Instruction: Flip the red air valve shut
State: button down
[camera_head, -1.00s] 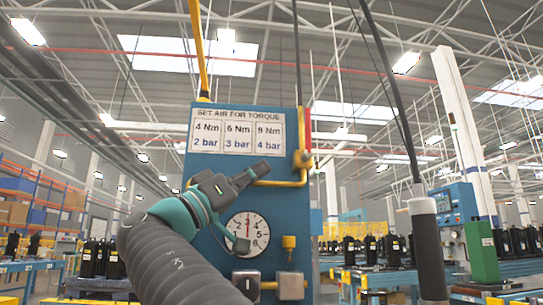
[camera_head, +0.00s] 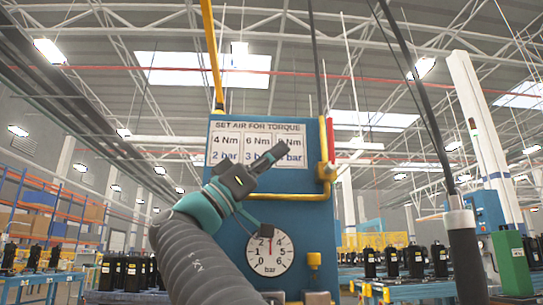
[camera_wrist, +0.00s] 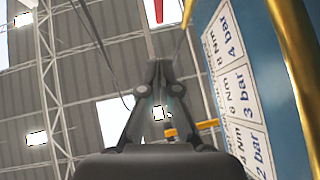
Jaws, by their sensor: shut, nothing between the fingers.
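The red valve handle (camera_head: 331,140) stands upright at the right edge of the blue panel (camera_head: 225,235). It rises above a yellow valve body (camera_head: 327,172) on the yellow pipe. My gripper (camera_head: 284,150) is shut and empty, in front of the sign, left of the handle and apart from it in the picture. In the wrist view my shut gripper (camera_wrist: 158,68) points up the frame. A red bar (camera_wrist: 158,10), probably the handle, shows beyond the fingertips at the top edge. The depth gap to the handle is hard to tell.
A sign (camera_head: 257,130) with torque and pressure values is on the panel, partly covered by my gripper. A round gauge (camera_head: 270,252) sits below, its needle pointing about straight up. A dark hanging hose (camera_head: 464,250) is at the right. Right of the handle looks open.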

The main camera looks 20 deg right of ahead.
aim_at(329, 144)
jog(key=d+r+p, duration=0.1)
jog(key=d+r, duration=0.2)
jog(key=d, duration=0.5)
jog(key=shift+s+d+r, duration=0.15)
jog(key=shift+s+r, duration=0.2)
jog(key=shift+r, duration=0.05)
